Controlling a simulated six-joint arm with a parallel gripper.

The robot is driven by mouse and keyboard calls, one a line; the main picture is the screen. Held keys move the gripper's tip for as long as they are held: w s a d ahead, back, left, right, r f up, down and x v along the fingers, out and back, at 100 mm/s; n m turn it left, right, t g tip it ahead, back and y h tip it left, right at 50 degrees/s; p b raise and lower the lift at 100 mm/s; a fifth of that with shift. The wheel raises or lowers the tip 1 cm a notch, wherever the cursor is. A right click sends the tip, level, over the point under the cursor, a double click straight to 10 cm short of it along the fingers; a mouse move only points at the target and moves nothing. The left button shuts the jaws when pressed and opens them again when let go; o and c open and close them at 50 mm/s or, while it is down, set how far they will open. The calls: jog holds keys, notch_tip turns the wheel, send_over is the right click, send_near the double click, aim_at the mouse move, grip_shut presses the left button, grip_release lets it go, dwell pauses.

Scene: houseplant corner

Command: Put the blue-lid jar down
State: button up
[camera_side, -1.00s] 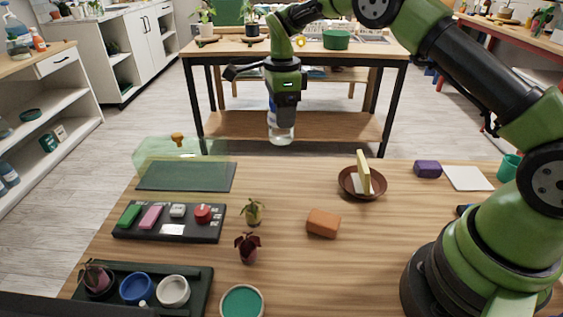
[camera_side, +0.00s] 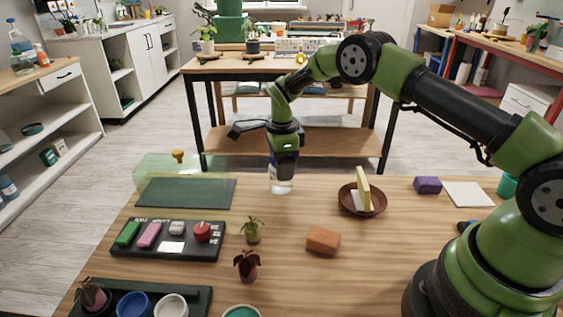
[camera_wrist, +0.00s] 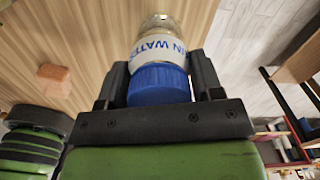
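The blue-lid jar (camera_wrist: 158,84) is clear, with a blue lid and a white label reading "...IN WATER". In the wrist view it sits between the two fingers of my gripper (camera_wrist: 160,82), which close on its lid. In the side view the jar (camera_side: 281,186) hangs upright below my gripper (camera_side: 282,165), at the far edge of the wooden table. Its base is at or very near the tabletop; I cannot tell whether it touches. The lid is mostly hidden by the fingers in the side view.
A dark green mat (camera_side: 186,193) and a clear green cover (camera_side: 160,168) lie left of the jar. A brown saucer (camera_side: 375,207) with a yellow upright piece stands right. Two small plants (camera_side: 250,231) and an orange-brown block (camera_side: 323,240) are nearer. Bare wood surrounds the jar's front.

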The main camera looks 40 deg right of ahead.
jog(key=o, duration=0.4)
jog(key=s+a+r+n+t, duration=0.1)
jog(key=s+r+n, duration=0.1)
jog(key=r, duration=0.8)
jog(key=s+r+n, duration=0.1)
jog(key=r+n, duration=0.1)
jog(key=r, duration=0.8)
jog(key=s+a+r+n+t, duration=0.2)
jog(key=s+r+n, duration=0.3)
jog(key=s+r, duration=0.25)
jog(key=s+a+f+n+t+y, duration=0.1)
jog(key=s+n+t, duration=0.3)
jog(key=s+n, duration=0.7)
jog(key=s+a+y, duration=0.1)
jog(key=s, duration=0.6)
